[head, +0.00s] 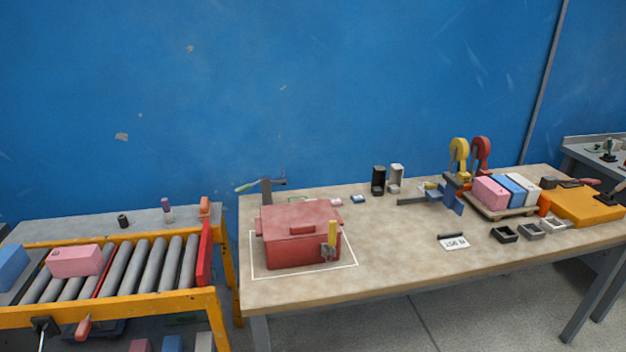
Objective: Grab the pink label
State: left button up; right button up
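Neither of my grippers shows in the head view.
The red lidded box (290,222) stands in a white outline on the worktable (390,265), in front of the pink piece. Black and white holders (379,181) stand behind right. Pink, blue and white blocks sit on a tray (512,214) at right. A roller conveyor (140,268) stands left.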

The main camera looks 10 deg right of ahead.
aim_at(335, 201)
jog(key=i+l, duration=0.3)
jog(key=i+l+z, duration=0.15)
jog(key=i+l, duration=0.15)
jog(key=i, duration=0.2)
jog(key=i+l, duration=0.25)
jog(key=i, duration=0.15)
jog(key=i+l+z, duration=0.1)
jog(key=i+l, duration=0.15)
jog(key=i, duration=0.2)
jog(key=i+l, duration=0.2)
jog(key=i, duration=0.2)
jog(key=z, duration=0.05)
